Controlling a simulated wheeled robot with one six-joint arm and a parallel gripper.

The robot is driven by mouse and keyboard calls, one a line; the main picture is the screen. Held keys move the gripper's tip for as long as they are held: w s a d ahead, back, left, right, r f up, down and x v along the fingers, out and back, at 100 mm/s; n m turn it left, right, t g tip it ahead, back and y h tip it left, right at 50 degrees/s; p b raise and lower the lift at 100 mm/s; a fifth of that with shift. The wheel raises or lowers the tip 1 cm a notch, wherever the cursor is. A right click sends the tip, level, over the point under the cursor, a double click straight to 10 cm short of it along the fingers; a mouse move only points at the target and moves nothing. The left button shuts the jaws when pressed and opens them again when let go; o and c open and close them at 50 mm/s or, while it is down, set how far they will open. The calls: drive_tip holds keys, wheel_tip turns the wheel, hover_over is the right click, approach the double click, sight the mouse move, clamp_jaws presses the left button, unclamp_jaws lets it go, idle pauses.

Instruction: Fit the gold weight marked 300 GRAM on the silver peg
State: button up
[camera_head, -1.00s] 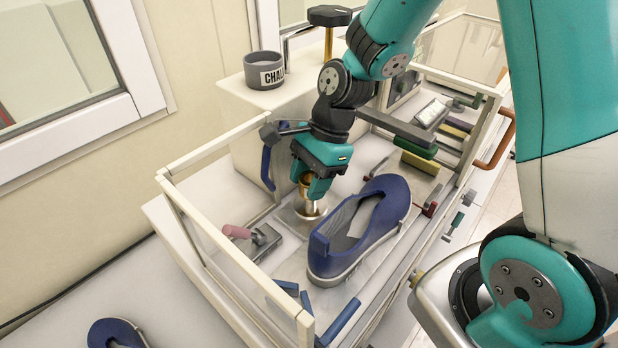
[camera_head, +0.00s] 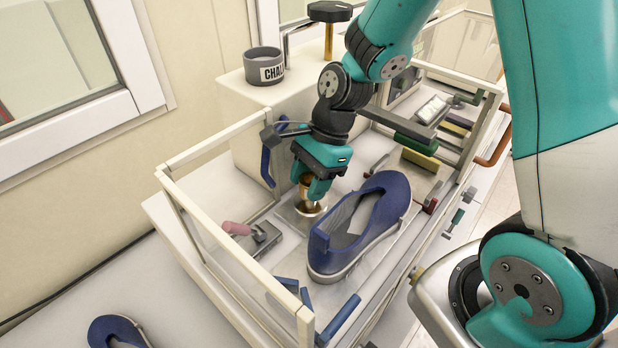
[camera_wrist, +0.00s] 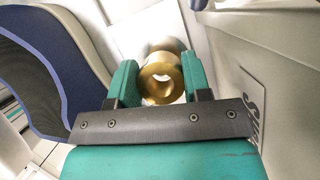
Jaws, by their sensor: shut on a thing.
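My gripper (camera_head: 308,188) points down and is shut on the gold weight (camera_head: 311,207), to the left of the blue shoe (camera_head: 362,222). In the wrist view, my gripper (camera_wrist: 160,76) has its two green fingers on either side of the gold weight (camera_wrist: 161,67). The weight's round hole faces the camera. A pale, blurred round part shows just beyond it. The silver peg cannot be made out, so I cannot tell whether the weight is around it. The 300 GRAM marking is not legible in either view.
The glass-walled enclosure has a pale front rail (camera_head: 240,258) close by. A pink-handled clamp (camera_head: 250,235) lies left of the gripper. A grey cup (camera_head: 264,67) stands on the white housing behind. Blue bars (camera_head: 342,318) lie near the front. The shoe closely borders the gripper's right.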

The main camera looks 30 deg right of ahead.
drive_tip(key=shift+f+b, duration=0.6)
drive_tip(key=shift+f, duration=0.5)
drive_tip(key=o, duration=1.2)
drive_tip(key=shift+r, duration=0.15)
drive_tip(key=b+v, duration=0.2)
drive_tip(key=v, duration=1.5)
drive_tip(key=shift+r, duration=0.1)
